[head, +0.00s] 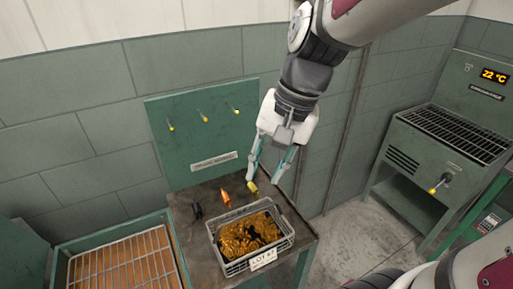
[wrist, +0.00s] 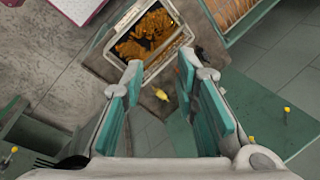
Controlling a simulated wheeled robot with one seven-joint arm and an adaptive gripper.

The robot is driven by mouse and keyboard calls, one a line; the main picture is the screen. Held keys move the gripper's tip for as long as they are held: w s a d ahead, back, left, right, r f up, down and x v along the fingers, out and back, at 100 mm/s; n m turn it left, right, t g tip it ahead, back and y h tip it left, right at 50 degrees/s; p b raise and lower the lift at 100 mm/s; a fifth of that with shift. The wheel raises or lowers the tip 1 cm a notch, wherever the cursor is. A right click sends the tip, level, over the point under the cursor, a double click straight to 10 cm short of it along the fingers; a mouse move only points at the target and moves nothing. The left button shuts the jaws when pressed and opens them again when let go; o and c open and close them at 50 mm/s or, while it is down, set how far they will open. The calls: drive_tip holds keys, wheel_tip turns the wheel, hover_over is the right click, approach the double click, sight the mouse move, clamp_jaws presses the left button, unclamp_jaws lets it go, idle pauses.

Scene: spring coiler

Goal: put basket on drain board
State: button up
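The basket (head: 286,243) is grey, holds golden-brown parts and a few dark pieces, and has a "LOT 47" tag on its front. It stands on a dark work table; it also shows in the wrist view (wrist: 163,64). A wire rack over an orange-brown base in a green frame, which looks like the drain board (head: 122,268), is at the lower left, left of the table. It shows at the top right of the wrist view (wrist: 246,12). My gripper (head: 265,179) is open and empty, above the table's back edge and behind the basket; its fingers frame bare space in the wrist view (wrist: 162,85).
Yellow (head: 252,187), orange (head: 226,199) and black (head: 196,211) small items lie on the table behind the basket. A green board (head: 200,150) with yellow-tipped pegs rises behind. A green machine (head: 440,150) with a grate and a 22 °C display stands right, across clear floor.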

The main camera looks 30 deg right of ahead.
drive_tip(key=s+a+r+n+t+h, duration=0.1)
drive_tip(key=s+r+n+t+h, duration=0.1)
drive_tip(key=s+r+n, duration=0.4)
drive_tip(key=shift+s+a+n+t+h, duration=0.15)
drive_tip(key=shift+s+n+t+h, duration=0.15)
drive_tip(key=shift+n+t, duration=0.7)
